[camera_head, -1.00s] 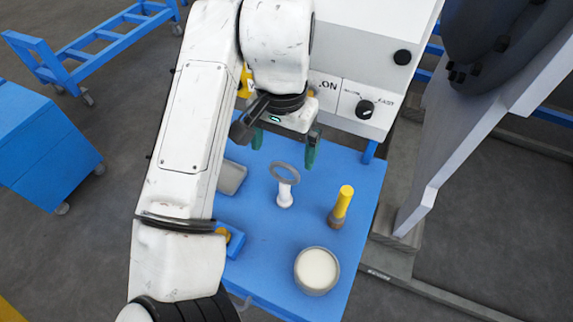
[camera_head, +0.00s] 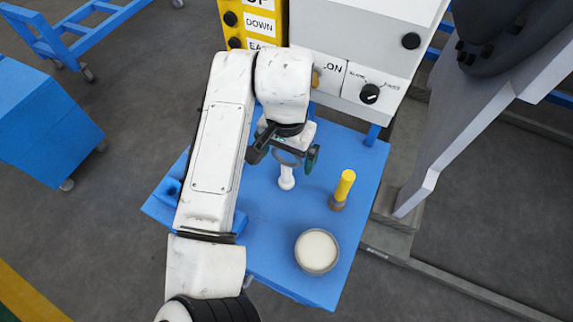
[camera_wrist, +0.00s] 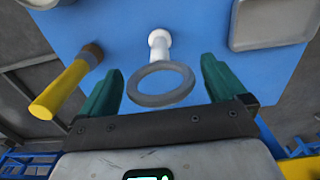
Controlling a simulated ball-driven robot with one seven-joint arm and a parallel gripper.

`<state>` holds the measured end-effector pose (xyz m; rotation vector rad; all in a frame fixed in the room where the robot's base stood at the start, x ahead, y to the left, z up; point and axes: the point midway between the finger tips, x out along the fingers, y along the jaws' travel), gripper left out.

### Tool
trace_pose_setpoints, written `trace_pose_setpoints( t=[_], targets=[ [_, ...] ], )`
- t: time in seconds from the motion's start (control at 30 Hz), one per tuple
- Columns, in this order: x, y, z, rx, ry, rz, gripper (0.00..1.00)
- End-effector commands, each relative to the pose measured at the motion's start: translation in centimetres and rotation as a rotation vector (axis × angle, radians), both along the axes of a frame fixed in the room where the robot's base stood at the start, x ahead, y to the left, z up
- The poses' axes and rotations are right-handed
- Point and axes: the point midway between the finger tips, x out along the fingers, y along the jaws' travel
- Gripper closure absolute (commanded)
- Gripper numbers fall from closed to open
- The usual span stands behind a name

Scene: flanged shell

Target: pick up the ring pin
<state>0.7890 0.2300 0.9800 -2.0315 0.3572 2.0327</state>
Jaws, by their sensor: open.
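The ring pin has a white stem (camera_head: 286,178) and a grey ring on top. It stands upright on the blue table (camera_head: 265,220) in the head view. In the wrist view its grey ring (camera_wrist: 160,84) lies between the green fingers of my gripper (camera_wrist: 160,85), with the white stem beyond it. My gripper (camera_head: 285,155) is open, with a finger on each side of the ring. It is over the pin in the head view and partly hides the ring. I cannot tell whether either finger touches it.
A yellow-handled tool (camera_head: 344,187) stands right of the pin, close to my gripper. A round bowl with pale contents (camera_head: 317,250) sits nearer the table's front. A white control box (camera_head: 375,60) and a yellow panel (camera_head: 250,25) rise behind the table.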

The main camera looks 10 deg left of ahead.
Motion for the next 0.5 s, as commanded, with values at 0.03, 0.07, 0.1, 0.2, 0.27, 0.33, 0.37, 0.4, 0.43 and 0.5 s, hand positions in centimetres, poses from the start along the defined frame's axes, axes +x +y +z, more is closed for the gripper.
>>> trace_pose_setpoints(
  t=[0.03, 0.07, 0.1, 0.2, 0.27, 0.33, 0.37, 0.4, 0.43, 0.5],
  targets=[
    [-0.05, 0.02, -0.44, -0.001, 0.001, 0.001, 0.02],
    [-0.04, 0.01, -0.64, -0.001, 0.000, 0.001, 0.02],
    [-0.03, 0.01, -0.83, -0.001, 0.000, 0.001, 0.02],
    [-0.03, 0.00, -1.01, -0.001, 0.000, 0.000, 0.02],
    [-0.02, 0.00, -1.01, 0.000, 0.000, 0.000, 0.02],
    [-0.02, 0.00, -1.00, 0.000, 0.000, 0.000, 0.02],
    [-0.01, -0.01, -1.00, 0.000, 0.000, 0.000, 0.04],
    [-0.01, -0.01, -0.99, 0.000, 0.000, 0.000, 0.08],
    [-0.01, -0.01, -0.99, 0.000, 0.000, 0.000, 0.11],
    [-0.01, -0.01, -0.98, 0.000, 0.000, 0.000, 0.17]
  ],
)
